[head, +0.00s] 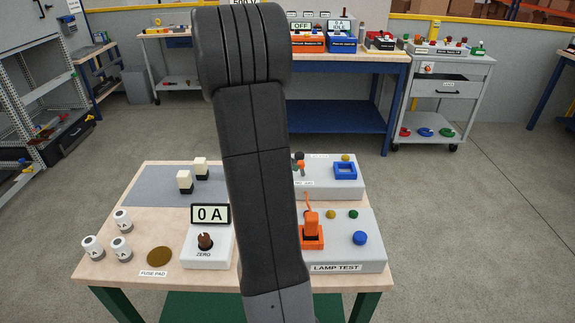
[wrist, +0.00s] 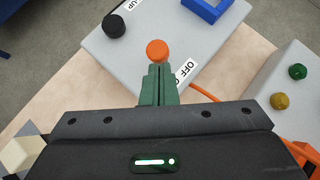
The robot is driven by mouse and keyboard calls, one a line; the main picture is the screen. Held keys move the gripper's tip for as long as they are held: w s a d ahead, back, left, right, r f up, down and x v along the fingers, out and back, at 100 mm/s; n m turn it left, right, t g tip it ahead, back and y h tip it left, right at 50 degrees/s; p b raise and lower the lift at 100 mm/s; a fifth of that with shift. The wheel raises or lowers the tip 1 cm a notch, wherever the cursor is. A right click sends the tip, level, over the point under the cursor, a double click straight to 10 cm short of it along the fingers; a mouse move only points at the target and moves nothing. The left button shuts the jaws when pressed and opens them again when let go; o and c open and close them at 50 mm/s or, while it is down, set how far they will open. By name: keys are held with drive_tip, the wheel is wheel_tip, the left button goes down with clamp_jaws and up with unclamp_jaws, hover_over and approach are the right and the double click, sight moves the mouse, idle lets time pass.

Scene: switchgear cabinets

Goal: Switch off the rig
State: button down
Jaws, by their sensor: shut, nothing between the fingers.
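In the wrist view my gripper (wrist: 158,72) is shut and empty, its green fingers pressed together. Its tips are right at an orange round knob (wrist: 157,50) on a grey panel box (wrist: 130,70); I cannot tell whether they touch it. A label with "OFF" (wrist: 187,70) lies beside the knob, partly covered by the fingers. In the head view the same grey box (head: 335,185) stands at the back right of the bench, partly hidden by my arm. A meter (head: 210,214) in front reads "0 A".
The box also carries a black knob (wrist: 114,26) and a blue square frame (head: 345,170). The lamp test box (head: 350,253), with an orange lever (head: 311,228), stands in front. A dark knob (head: 205,241), white fuses (head: 122,220) and a fuse pad (head: 159,257) are left of my arm.

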sight(302, 164)
drive_tip(key=d+y+p, duration=0.1)
drive_tip(key=d+r+y+p, duration=0.1)
drive_tip(key=shift+r+m+y+p, duration=0.3)
drive_tip(key=shift+m+p, duration=0.1)
drive_tip(key=shift+d+y+p, duration=0.25)
drive_tip(key=shift+y+p, duration=0.05)
drive_tip(key=shift+p, duration=0.05)
drive_tip(key=shift+f, duration=0.35)
drive_tip(key=shift+a, duration=0.15)
drive_tip(key=shift+r, duration=0.1)
drive_tip(key=shift+r+p, duration=0.5)
drive_tip(key=shift+r, duration=0.25)
